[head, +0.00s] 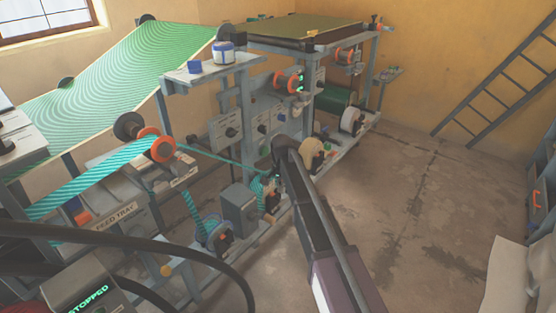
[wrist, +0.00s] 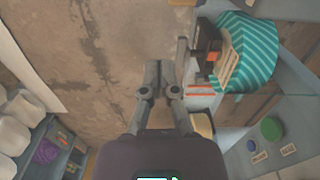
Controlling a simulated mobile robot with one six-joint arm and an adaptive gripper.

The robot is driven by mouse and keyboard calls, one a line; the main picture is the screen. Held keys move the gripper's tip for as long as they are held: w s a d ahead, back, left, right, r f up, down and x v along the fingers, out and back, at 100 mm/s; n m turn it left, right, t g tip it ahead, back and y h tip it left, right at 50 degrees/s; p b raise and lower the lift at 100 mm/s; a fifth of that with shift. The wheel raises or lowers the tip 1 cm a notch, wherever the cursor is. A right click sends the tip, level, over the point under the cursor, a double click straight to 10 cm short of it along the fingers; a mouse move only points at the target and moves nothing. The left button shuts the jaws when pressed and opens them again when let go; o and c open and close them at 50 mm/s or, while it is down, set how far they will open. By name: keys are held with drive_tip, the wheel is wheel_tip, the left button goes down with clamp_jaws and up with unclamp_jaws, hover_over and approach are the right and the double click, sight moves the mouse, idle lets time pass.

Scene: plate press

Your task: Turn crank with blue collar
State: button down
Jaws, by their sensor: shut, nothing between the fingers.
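My gripper (wrist: 159,68) is shut and empty, with its two fingers together, in the wrist view. A grey bar-like handle (wrist: 182,54) stands just right of the fingertips, beside a dark block with an orange patch (wrist: 208,52). A teal-striped roll (wrist: 252,50) is right of that. In the head view my arm reaches over the lower front side of the press (head: 243,207). A striped roller with a hub (head: 222,236) sits at the press's near low end. No blue collar can be made out clearly, and my arm hides part of the press front.
An orange-ended roller (head: 162,149) and a striped web lie at the left. A cream roller (head: 312,152) and a white roller (head: 352,120) stick out at the right. A ladder (head: 500,88) leans on the wall. The floor right of the press is clear.

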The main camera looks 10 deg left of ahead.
drive_tip(key=s+d+n, duration=0.5)
drive_tip(key=s+d, duration=2)
drive_tip(key=shift+d+n, duration=0.35)
drive_tip(key=shift+n, duration=0.05)
drive_tip(key=shift+s, duration=0.15)
